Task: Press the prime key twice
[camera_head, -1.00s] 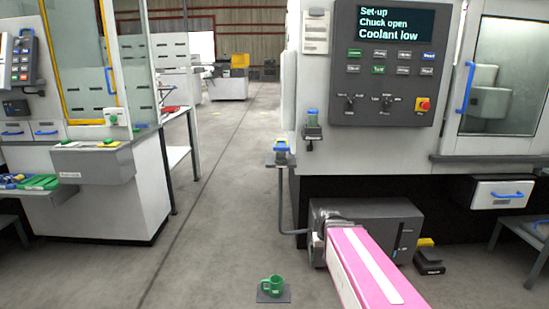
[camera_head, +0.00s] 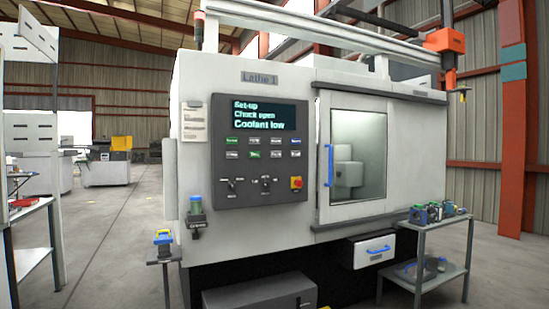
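The lathe's dark control panel (camera_head: 225,190) is at the middle left of the head view. Its screen (camera_head: 265,115) reads "Set-up", "Chuck open", "Coolant low". Below the screen are two rows of small keys (camera_head: 254,155), some green, some grey and blue at the right end. Their labels are too small to read, so I cannot tell which is the prime key. Two knobs (camera_head: 265,184) and a red stop button on a yellow base (camera_head: 296,183) sit lower on the panel. My gripper is not in view.
The lathe door (camera_head: 358,155) with a blue handle is right of the panel. A drawer (camera_head: 368,250) is below it. A grey cart (camera_head: 426,225) with several parts stands at right. A small stand (camera_head: 163,255) is at the lathe's left corner. Open floor (camera_head: 115,255) lies left.

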